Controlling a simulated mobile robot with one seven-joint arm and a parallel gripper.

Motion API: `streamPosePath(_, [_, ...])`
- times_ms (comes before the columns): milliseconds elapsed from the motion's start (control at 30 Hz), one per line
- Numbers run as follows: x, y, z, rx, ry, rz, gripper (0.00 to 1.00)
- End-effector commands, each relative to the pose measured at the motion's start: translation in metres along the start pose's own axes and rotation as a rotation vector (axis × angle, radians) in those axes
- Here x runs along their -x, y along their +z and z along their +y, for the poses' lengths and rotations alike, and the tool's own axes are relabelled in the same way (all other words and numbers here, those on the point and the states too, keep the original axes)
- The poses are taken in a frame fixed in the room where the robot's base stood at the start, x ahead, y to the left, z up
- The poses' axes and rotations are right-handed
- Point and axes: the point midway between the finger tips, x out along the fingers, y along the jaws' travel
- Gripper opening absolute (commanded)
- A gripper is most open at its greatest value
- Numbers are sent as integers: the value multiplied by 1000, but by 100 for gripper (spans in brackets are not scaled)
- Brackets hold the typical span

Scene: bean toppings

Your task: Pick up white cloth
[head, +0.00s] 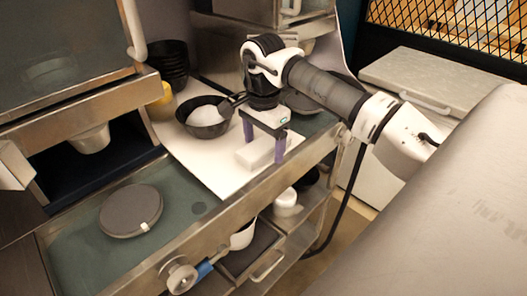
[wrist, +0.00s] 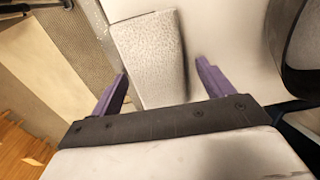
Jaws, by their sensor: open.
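The white cloth (head: 256,152) is a folded, textured block lying on the white board (head: 215,165) near the counter's front edge. In the wrist view the cloth (wrist: 150,58) lies ahead of and between the purple fingers, tilted slightly. My gripper (head: 264,147) points down with its fingers on either side of the cloth. In the wrist view the gripper (wrist: 160,84) is open and empty, with space between the fingers and the cloth. Whether the fingertips touch the board cannot be told.
A round grey lid (head: 131,211) lies on the green counter. Black stacked bowls (head: 167,64) and a yellow-topped container (head: 161,103) stand behind.

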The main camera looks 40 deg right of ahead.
Motion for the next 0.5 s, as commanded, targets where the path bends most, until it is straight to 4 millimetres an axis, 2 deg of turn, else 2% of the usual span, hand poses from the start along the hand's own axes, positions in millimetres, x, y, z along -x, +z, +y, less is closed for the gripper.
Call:
streamPosePath(100, [2,0,0,0,0,0,80])
streamPosePath(400, [2,0,0,0,0,0,41])
streamPosePath(500, [2,0,0,0,0,0,32])
